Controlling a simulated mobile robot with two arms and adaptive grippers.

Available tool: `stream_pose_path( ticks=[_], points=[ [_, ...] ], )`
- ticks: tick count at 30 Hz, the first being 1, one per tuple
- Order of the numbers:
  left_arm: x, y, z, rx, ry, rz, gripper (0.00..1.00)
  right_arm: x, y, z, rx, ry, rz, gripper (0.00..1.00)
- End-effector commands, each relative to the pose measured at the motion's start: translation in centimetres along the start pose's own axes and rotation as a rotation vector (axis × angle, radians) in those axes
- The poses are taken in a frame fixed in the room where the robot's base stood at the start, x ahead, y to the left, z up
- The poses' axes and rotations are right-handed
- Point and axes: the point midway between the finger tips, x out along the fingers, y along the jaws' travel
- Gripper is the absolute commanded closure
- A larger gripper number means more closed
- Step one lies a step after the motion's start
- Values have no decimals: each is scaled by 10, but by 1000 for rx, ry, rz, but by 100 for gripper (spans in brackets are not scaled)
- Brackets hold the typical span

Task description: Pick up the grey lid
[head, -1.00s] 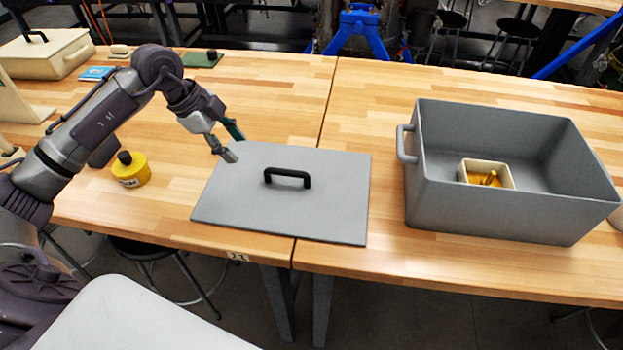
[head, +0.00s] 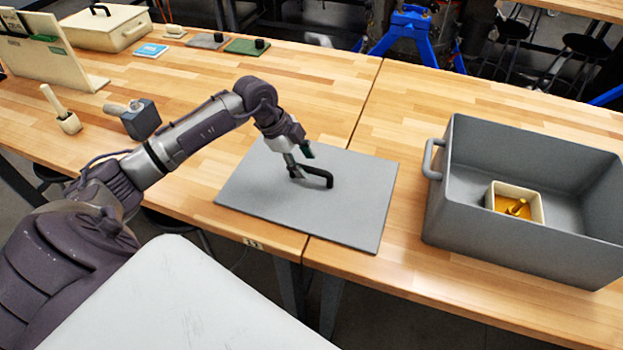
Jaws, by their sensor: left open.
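The grey lid (head: 345,217) is a flat rectangular plate lying on the wooden table, across the seam between two table tops. Its black bar handle (head: 325,176) stands up at the lid's middle. My left gripper (head: 301,166) is open and sits low over the lid, at the left end of the handle. Its fingers overlap that end in the picture, and I cannot tell whether they touch it. My right gripper does not show.
A grey open box (head: 500,235) with a side handle stands right of the lid, holding a small cream tray (head: 541,207) with a yellow piece. A mallet (head: 141,118), a cream case (head: 108,33) and a green plate (head: 246,47) are on the left. Table behind the lid is clear.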

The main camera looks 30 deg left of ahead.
Motion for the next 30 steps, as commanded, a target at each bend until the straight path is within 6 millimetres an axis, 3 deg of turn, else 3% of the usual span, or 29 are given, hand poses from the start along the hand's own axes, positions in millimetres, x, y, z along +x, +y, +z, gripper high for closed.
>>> stream_pose_path(
  ticks=[3,7,16,25,30],
  points=[
    [16,-2,-3,-3,3,4,52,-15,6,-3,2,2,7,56],
    [35,-2,-2,-3,1,2,52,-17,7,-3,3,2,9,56],
    [42,-2,-1,0,0,1,52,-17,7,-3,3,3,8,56],
    [42,-2,0,-1,0,1,100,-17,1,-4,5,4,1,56],
    [42,-2,0,-1,0,1,100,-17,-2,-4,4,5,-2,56]
  ],
)
